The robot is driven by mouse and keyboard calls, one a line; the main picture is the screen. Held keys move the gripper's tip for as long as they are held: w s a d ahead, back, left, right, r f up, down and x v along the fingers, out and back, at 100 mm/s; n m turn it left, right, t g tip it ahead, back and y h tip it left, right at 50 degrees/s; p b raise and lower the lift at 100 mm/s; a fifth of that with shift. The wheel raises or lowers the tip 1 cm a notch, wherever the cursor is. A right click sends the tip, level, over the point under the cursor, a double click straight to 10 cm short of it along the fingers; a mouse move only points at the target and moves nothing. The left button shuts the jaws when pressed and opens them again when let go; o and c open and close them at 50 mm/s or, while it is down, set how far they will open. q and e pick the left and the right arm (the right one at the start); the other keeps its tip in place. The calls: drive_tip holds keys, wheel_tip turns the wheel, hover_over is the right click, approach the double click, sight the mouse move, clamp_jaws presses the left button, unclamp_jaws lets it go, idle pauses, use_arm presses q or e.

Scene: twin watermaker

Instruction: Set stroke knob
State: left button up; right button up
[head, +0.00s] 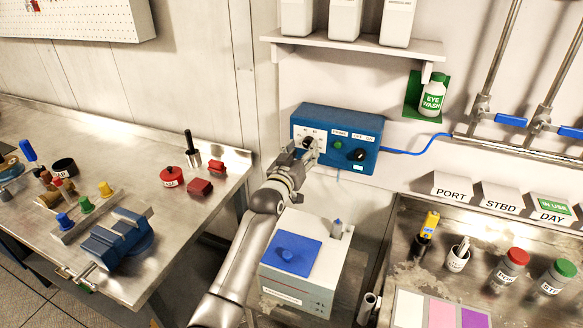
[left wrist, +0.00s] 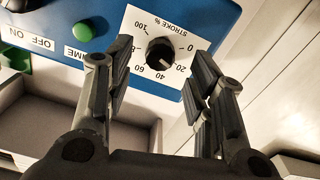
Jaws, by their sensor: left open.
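The black stroke knob (left wrist: 160,52) sits in the middle of a white dial plate marked STROKE % (left wrist: 150,25), with numbers from 0 to 100 around it. The plate is on the left part of the blue control box (head: 338,125) on the wall. In the left wrist view my left gripper (left wrist: 162,75) is open, with one finger on each side of the knob and a visible gap to it. In the head view the left gripper (head: 297,157) is just in front of the dial and partly covers it. My right gripper is not in view.
A green button (head: 338,144) and a black OFF/ON switch (head: 359,155) sit right of the dial. A blue cable (head: 415,150) leaves the box. A steel bench with a vise (head: 118,240) is at left.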

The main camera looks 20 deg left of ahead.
use_arm(q)
drive_tip(key=s, duration=0.9)
drive_tip(key=shift+a, duration=0.2)
